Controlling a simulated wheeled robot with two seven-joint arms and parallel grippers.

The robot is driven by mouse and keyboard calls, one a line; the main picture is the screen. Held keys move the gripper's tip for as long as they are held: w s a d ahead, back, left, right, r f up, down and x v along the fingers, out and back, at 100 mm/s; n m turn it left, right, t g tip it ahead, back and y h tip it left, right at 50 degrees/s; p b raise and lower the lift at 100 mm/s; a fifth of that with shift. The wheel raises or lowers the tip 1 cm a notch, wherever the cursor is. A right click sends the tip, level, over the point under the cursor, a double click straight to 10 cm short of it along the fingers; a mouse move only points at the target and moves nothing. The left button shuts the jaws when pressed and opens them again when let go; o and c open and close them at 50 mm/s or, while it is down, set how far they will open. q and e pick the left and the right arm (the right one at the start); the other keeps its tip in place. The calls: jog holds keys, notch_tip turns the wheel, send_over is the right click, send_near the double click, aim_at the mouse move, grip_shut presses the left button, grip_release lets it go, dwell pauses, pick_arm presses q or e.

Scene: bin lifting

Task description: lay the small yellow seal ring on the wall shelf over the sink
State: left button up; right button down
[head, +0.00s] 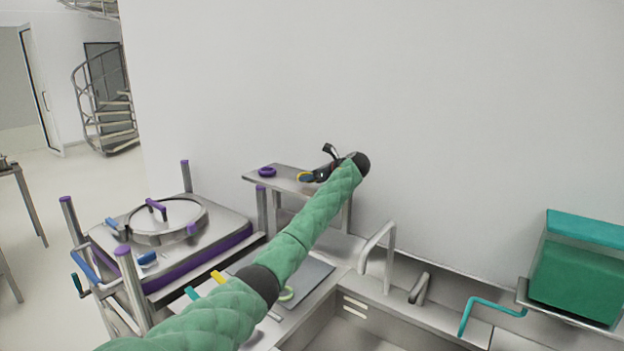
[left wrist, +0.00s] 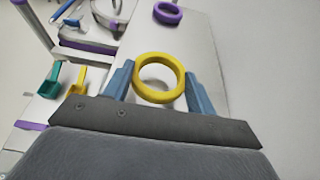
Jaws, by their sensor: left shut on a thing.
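The small yellow seal ring (head: 304,177) is in my left gripper (head: 315,175), at the wall shelf (head: 289,172). In the left wrist view the yellow ring (left wrist: 160,98) sits between the two blue fingers of the left gripper (left wrist: 160,72), which are shut on it. The grey shelf surface (left wrist: 195,42) shows beneath and beyond the ring. I cannot tell whether the ring touches the shelf. A purple ring (head: 267,171) lies on the shelf's left part; it also shows in the left wrist view (left wrist: 167,13). My right gripper is not in view.
A sink with a tap (head: 378,243) is right of the shelf. A teal-and-green box (head: 578,268) stands at the far right. A round-lidded metal unit (head: 165,222) stands left. Yellow and teal-handled tools lie below the shelf. The white wall rises directly behind the shelf.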

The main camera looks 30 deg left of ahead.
pick_arm(q)
jog(key=shift+s+f+p, duration=0.1)
jog(key=shift+f+p, duration=0.5)
jog(key=shift+f, duration=0.5)
jog(key=o, duration=1)
jog(key=shift+c, duration=0.2)
